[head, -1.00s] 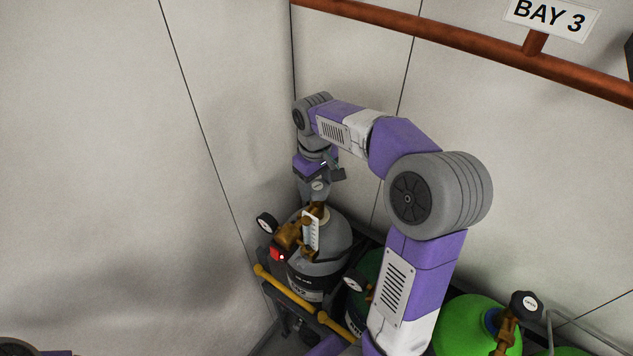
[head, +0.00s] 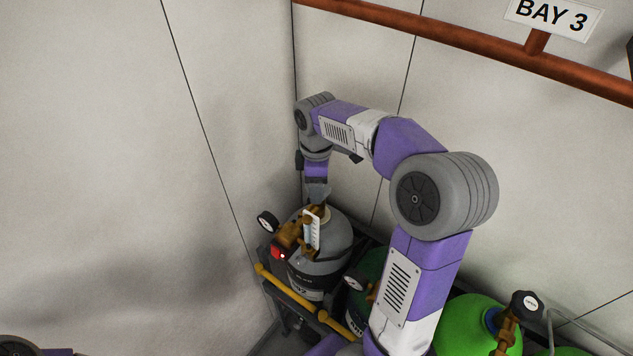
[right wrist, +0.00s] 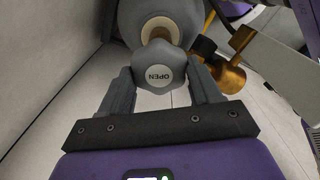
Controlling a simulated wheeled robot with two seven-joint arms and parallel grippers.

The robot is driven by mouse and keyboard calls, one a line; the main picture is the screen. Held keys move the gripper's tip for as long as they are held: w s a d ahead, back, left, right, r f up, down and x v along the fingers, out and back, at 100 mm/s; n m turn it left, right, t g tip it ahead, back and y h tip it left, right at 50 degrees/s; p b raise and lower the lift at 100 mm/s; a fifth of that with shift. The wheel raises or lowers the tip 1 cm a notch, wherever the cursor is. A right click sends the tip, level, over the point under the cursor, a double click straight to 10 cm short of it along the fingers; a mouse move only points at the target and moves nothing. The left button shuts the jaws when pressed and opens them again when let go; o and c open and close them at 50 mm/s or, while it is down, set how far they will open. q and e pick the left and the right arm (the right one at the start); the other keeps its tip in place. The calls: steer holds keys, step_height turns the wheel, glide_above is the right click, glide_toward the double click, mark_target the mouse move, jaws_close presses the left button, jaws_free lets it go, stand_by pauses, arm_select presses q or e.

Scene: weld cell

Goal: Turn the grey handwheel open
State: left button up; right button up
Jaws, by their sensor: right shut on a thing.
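In the head view my right gripper (head: 317,192) points down over the cylinder's top, and the handwheel is hidden or too small to make out there. My left gripper is not in view.
A brass regulator (head: 290,235) with a dial gauge (head: 268,222) and a white flow tube (head: 312,230) sits beside the valve. A yellow bar (head: 290,289) runs in front. A green cylinder (head: 470,325) with a black handwheel (head: 526,304) stands right. Walls close in behind.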

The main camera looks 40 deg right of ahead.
steer(key=shift+r+n, duration=0.1)
steer(key=shift+n, duration=0.3)
steer(key=o, duration=1.1)
steer(key=shift+c, duration=0.2)
step_height(320, 180, up, 8)
steer(key=shift+f, duration=0.25)
steer(key=shift+f, duration=0.1)
step_height(320, 180, down, 7)
steer(key=shift+f, duration=0.2)
steer(key=shift+m, duration=0.7)
